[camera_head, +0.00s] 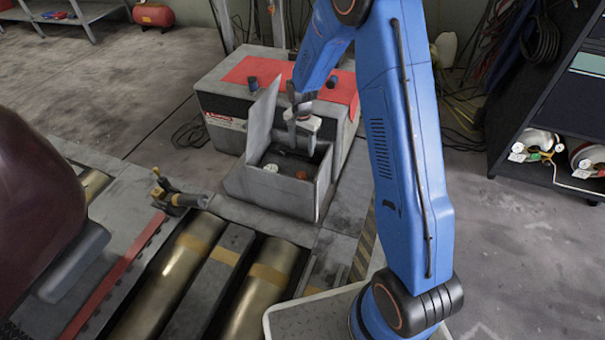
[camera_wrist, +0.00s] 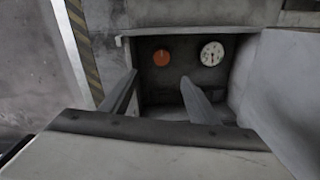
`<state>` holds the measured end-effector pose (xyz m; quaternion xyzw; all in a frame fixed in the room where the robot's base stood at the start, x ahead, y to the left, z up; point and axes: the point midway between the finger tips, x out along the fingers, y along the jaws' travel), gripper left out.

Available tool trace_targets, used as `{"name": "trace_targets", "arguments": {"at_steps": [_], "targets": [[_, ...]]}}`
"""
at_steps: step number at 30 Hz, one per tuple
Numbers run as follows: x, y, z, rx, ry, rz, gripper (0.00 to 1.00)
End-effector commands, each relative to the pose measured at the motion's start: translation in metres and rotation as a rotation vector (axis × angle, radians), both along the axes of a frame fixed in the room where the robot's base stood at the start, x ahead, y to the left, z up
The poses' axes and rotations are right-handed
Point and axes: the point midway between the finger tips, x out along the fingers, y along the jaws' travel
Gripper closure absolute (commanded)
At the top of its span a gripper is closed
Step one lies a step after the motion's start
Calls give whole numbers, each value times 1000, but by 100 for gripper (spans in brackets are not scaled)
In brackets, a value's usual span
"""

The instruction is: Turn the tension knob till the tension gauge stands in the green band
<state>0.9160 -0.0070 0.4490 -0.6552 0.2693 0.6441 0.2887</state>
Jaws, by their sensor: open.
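The orange-red tension knob (camera_wrist: 161,58) sits in a dark recess of the open control box, on the left in the wrist view. The white round tension gauge (camera_wrist: 211,54) is to its right; its needle and any green band are too small to read. In the head view the knob (camera_head: 301,175) and the gauge (camera_head: 270,168) show inside the box (camera_head: 262,186). My gripper (camera_wrist: 160,90) is open, its two fingers reaching toward the recess, apart from the knob. In the head view my gripper (camera_head: 300,145) is over the box opening.
The box's raised lid (camera_head: 263,120) stands close to the left of my gripper. A grey cabinet with a red top (camera_head: 250,72) is behind it. Metal rollers (camera_head: 180,268) and a dark red car body (camera_head: 35,200) lie at the left. A dark shelf (camera_head: 545,100) stands at the right.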

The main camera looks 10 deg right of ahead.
Motion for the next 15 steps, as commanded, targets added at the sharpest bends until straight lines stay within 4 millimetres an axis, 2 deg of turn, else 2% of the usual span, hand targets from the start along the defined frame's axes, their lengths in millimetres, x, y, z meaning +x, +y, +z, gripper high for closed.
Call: {"name": "trace_targets", "arguments": {"at_steps": [8,15], "targets": [[4,2,-22,0,8,-15,45],[4,3,-59,0,9,-14,45]]}}
